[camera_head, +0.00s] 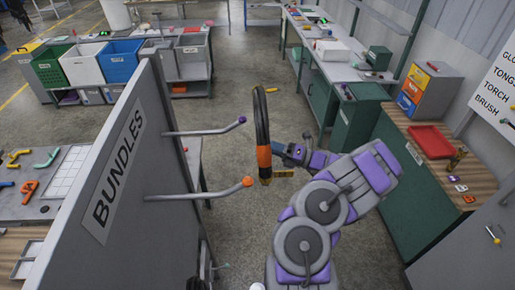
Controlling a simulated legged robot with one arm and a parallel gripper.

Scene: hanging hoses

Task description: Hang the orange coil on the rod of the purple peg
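The coil is a black hose loop with an orange band (264,157), seen nearly edge-on and hanging upright near the middle of the view. My gripper (275,152) reaches it from the right at the orange band and appears shut on it; the fingertips are partly hidden. The purple peg (242,120) is the tip of a grey rod (205,131) that sticks out from the board at left. The coil is to the right of this tip and apart from it. No coil shows on this rod.
A second rod with an orange tip (248,182) sticks out nearer, below the purple one, close left of the coil's lower end. The grey board marked BUNDLES (130,185) fills the left. Green cabinets (385,190) stand at right. The floor behind the coil is mostly clear.

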